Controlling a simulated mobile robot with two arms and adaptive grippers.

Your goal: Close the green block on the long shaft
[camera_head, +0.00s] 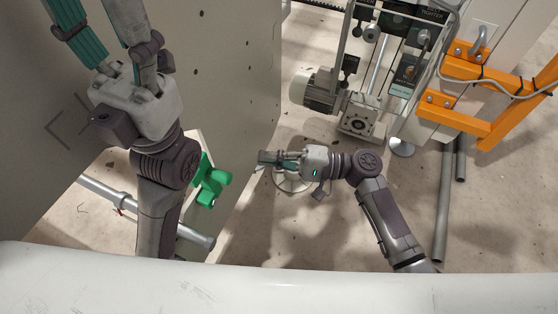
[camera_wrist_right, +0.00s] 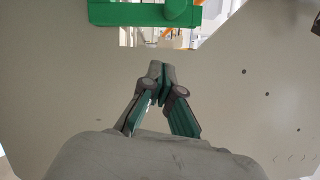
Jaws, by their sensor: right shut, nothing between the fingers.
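The green block (camera_head: 211,183) is at the edge of the pale panel, just right of my left arm, which partly hides it. A green frame and a rounded green part of it show at the top of the right wrist view (camera_wrist_right: 127,13), cut off by the edge. The long grey shaft (camera_head: 103,191) runs behind my left forearm and shows again at lower right of it. I cannot tell how the block sits on it. My left gripper (camera_head: 88,10) points up, fingers spread, tips at the picture's edge.
A large pale panel (camera_head: 232,70) with small holes stands behind the block. A grey motor and gearbox (camera_head: 318,90) and an orange bracket (camera_head: 465,120) stand at right. A white rail (camera_head: 290,280) crosses the front.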

